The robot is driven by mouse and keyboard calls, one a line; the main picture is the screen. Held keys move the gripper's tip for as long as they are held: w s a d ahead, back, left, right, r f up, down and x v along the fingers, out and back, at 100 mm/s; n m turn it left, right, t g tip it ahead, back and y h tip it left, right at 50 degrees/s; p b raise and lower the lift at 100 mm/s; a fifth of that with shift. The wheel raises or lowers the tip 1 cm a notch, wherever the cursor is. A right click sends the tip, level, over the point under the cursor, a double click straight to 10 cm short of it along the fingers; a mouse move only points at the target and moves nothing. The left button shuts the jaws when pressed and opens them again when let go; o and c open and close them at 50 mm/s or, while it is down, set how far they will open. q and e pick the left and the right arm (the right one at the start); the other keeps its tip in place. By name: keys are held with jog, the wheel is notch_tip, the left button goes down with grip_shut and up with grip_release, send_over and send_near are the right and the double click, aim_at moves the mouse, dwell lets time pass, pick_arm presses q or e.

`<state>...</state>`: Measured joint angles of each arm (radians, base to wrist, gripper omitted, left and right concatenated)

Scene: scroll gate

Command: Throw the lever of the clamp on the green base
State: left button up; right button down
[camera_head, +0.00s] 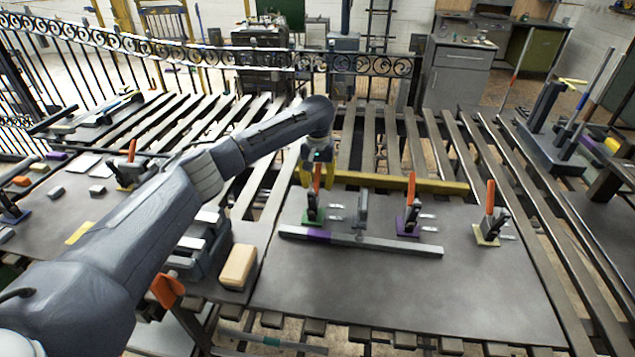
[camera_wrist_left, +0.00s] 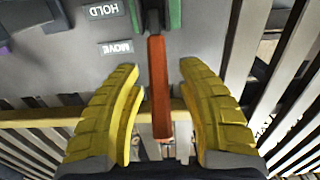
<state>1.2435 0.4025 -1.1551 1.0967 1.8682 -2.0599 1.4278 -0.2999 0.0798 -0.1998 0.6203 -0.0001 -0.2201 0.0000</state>
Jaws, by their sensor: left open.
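The clamp on the green base (camera_head: 313,216) stands at the left of the front board, with its orange lever (camera_head: 317,178) upright. My left gripper (camera_head: 317,176), with yellow fingers, is at the top of this lever. In the left wrist view the orange lever (camera_wrist_left: 158,85) lies between the two open fingers (camera_wrist_left: 159,70), with a gap on each side. Part of the green base (camera_wrist_left: 174,14) shows at the top of that view. Plates marked HOLD (camera_wrist_left: 104,10) and MOVE (camera_wrist_left: 115,48) lie beside the clamp. My right gripper is not in view.
Clamps on a purple base (camera_head: 408,228) and a yellow base (camera_head: 486,236) stand to the right, levers upright. A yellow bar (camera_head: 400,184) runs behind them and a grey bar (camera_head: 390,244) in front. A tan block (camera_head: 238,267) sits at left. The board's front is clear.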

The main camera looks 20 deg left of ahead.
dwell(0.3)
pick_arm(q)
grip_shut()
dwell(0.3)
